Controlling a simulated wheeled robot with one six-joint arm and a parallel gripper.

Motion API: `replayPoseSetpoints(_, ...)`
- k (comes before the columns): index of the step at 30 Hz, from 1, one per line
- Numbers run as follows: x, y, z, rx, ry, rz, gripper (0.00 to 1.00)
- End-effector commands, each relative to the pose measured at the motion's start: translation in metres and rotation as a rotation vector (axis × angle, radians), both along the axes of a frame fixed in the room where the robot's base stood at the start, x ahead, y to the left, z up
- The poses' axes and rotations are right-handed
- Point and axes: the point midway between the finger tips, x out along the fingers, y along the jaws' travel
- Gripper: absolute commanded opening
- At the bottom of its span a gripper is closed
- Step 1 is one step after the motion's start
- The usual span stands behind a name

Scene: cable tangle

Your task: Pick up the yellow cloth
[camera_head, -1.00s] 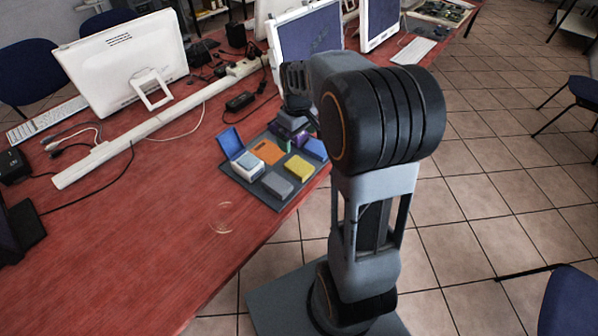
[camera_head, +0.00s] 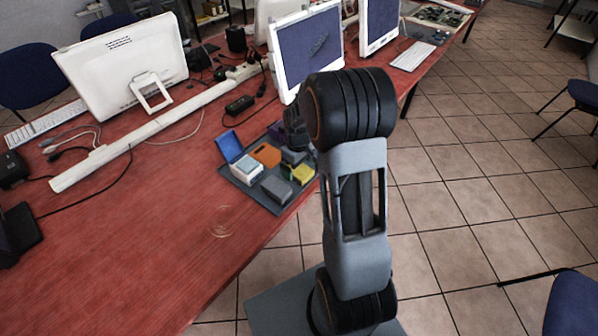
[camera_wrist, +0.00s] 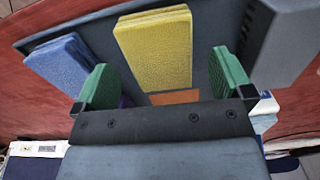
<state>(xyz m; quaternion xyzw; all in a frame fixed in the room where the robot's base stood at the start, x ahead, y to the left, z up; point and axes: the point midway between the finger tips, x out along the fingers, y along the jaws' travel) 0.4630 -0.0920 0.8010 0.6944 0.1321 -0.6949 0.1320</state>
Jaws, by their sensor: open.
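The yellow cloth (camera_wrist: 155,50) is a folded, flat rectangular stack on the dark tray (camera_wrist: 215,20). In the wrist view it lies between and just beyond the two green fingertips of my gripper (camera_wrist: 165,80). The fingers are spread apart and nothing is held between them. In the head view the yellow cloth (camera_head: 301,173) is at the tray's right side, partly covered by my gripper (camera_head: 293,157). I cannot tell the height of the fingertips above it.
A blue folded cloth (camera_wrist: 65,62) lies left of the yellow one, and a grey block (camera_wrist: 285,40) stands close on the right. An orange piece (camera_head: 266,154) and a white-and-blue box (camera_head: 246,166) share the tray. The table's edge (camera_head: 262,240) is near.

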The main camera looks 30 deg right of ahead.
Motion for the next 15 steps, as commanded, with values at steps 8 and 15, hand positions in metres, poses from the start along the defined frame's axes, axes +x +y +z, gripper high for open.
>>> replayPoseSetpoints(8, 0.000, 0.000, -0.021, 0.000, 0.000, 0.000, 0.98)
replayPoseSetpoints(15, 0.000, 0.000, -0.020, 0.000, 0.000, 0.000, 0.95)
